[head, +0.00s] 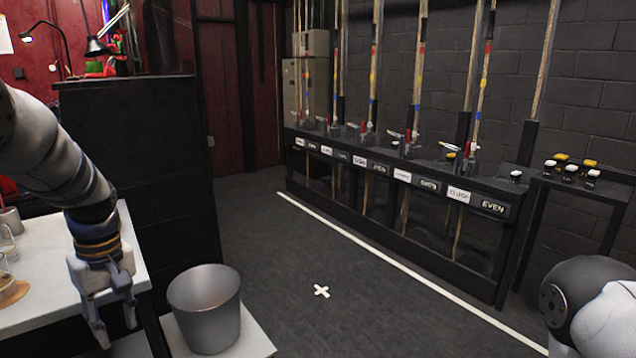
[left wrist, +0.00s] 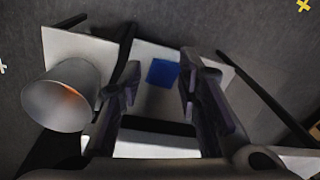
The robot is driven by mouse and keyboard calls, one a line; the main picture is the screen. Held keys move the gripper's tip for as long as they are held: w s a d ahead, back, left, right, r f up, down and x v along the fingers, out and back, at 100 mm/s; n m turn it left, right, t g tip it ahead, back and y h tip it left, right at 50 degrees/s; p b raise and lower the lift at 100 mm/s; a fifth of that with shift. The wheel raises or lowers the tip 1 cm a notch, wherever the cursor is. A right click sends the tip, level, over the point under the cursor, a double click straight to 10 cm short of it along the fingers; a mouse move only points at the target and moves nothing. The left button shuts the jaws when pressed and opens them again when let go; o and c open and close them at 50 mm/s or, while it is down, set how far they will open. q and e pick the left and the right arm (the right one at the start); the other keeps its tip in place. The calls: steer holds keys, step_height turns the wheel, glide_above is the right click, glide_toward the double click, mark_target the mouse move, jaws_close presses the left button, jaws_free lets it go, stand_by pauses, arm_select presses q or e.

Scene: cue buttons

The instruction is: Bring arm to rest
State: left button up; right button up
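My left arm (head: 60,160) comes in from the left in the head view and hangs down beside the white table. My left gripper (head: 116,328) points downward between the table edge and a grey metal bucket (head: 205,312). Its two fingers are apart with nothing between them. In the left wrist view the open left gripper (left wrist: 160,88) is above a white surface with a flat blue square (left wrist: 163,73) on it. The bucket (left wrist: 62,97) is to the left there. Part of my right arm (head: 585,305) shows at the lower right; its gripper is out of view.
The white table (head: 60,272) with glassware is at the left, against a dark cabinet (head: 140,165). The bucket stands on a low white stand (head: 250,340). A black rack (head: 400,185) with labels, levers and poles runs along the wall. A small black button table (head: 580,187) is right. Mid-floor is clear.

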arm_select(q)
steer(key=s+d+f+m, duration=0.3)
steer(key=s+f, duration=0.4)
steer(key=f, duration=0.2)
steer(key=s+d+f+m, duration=0.2)
steer(key=s+f, duration=0.5)
steer(key=f, duration=0.3)
steer(key=s+d+f+m, duration=0.1)
steer(key=s+d+m, duration=0.2)
steer(key=s, duration=0.7)
steer(key=s+d+f+m, duration=0.2)
steer(key=s+d, duration=0.4)
steer(key=s, duration=0.4)
steer(key=shift+s+f+m+g+h, duration=0.25)
steer(key=shift+s+m+g+h, duration=0.15)
steer(key=shift+m, duration=0.2)
